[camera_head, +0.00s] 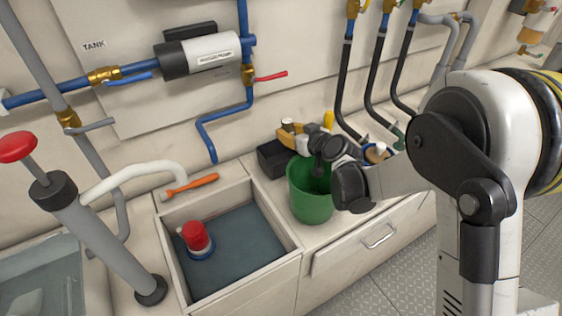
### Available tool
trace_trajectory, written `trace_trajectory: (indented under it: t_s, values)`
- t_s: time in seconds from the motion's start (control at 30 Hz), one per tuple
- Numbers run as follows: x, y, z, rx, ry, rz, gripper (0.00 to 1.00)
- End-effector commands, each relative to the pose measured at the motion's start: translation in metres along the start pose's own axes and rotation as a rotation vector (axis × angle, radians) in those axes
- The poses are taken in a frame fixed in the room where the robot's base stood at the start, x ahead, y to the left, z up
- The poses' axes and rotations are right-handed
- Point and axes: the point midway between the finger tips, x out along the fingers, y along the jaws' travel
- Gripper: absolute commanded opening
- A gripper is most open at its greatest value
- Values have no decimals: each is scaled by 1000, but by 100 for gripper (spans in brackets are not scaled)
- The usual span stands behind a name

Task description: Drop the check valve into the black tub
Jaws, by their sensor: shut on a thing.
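The black tub (270,160) stands on the bench against the wall, behind and left of a green bucket (309,205). Brass or orange-brown and dark parts (292,128) show above it; I cannot tell whether one is the check valve.
An open square well (225,250) with a red-topped pump (196,238) lies left of the bucket. An orange-handled tool (190,187) lies behind it. A tall hand pump (95,235) stands at left. Hoses (375,80) hang behind the bucket.

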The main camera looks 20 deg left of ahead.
Motion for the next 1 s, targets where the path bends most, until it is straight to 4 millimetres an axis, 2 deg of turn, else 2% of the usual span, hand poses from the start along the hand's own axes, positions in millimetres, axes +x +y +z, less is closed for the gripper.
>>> trace_trajectory:
  t_s: [0.07,0.1,0.13,0.17,0.43,0.57,0.9,1.0]
  values:
    - [0,0,-1,0,0,0,0]
    - [0,0,-1,0,0,0,41]
    - [0,0,-1,0,0,0,51]
    - [0,0,-1,0,0,0,55]
    - [0,0,-1,0,0,0,55]
    - [-4,0,-9,0,0,0,55]
    - [-30,0,-70,0,0,0,55]
    - [-35,0,-83,0,0,0,55]
